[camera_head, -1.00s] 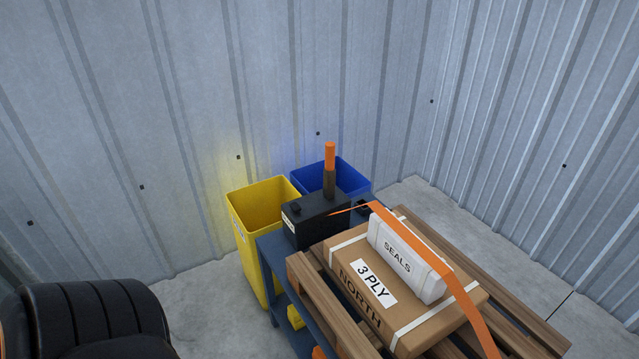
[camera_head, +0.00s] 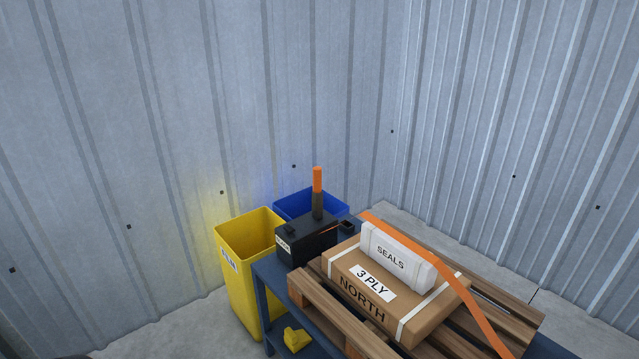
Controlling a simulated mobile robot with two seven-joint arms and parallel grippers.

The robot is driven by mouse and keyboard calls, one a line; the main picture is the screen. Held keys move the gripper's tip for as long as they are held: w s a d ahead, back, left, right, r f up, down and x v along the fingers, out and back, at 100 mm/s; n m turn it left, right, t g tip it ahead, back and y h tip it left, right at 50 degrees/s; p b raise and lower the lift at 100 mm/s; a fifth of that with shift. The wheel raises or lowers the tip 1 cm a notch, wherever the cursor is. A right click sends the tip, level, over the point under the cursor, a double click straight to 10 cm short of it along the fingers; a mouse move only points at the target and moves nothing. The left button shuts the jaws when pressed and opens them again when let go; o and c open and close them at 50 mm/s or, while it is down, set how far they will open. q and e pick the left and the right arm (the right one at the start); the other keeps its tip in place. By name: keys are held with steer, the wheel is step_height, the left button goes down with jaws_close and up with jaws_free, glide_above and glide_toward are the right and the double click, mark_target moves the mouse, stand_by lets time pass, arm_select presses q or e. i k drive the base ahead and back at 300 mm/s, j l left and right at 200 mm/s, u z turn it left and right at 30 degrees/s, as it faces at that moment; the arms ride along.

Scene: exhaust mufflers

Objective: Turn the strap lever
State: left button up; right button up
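The strap lever (camera_head: 317,191) stands upright on a black box (camera_head: 305,240) on the blue table. Its upper part is orange and its lower part is dark. An orange strap (camera_head: 464,296) runs over a white box marked SEALS (camera_head: 392,256) and down the near right side. The white box lies on a brown carton marked 3 PLY NORTH (camera_head: 378,292), which rests on a wooden pallet (camera_head: 345,322). Neither of my grippers is in view, so I cannot see their state.
A yellow bin (camera_head: 243,285) stands left of the blue table (camera_head: 274,286), and a blue bin (camera_head: 301,203) stands behind it. A yellow object (camera_head: 296,339) sits on the lower shelf. Corrugated walls (camera_head: 200,100) close off the back and right. Floor shows at left.

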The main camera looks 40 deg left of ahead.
mark_target(317, 194)
steer(key=k+z, duration=0.1)
steer(key=z, duration=1.1)
steer(key=k+j, duration=0.1)
steer(key=j, duration=0.3)
steer(key=k+j, duration=0.1)
steer(key=j, duration=0.3)
steer(key=k+j, duration=0.1)
steer(key=j, duration=0.3)
steer(key=k+j, duration=0.1)
steer(key=j, duration=0.25)
steer(key=k+j, duration=0.1)
steer(key=j, duration=0.3)
steer(key=k+j+z, duration=0.1)
steer(key=j, duration=0.3)
steer(key=k+j, duration=0.1)
steer(key=j, duration=0.3)
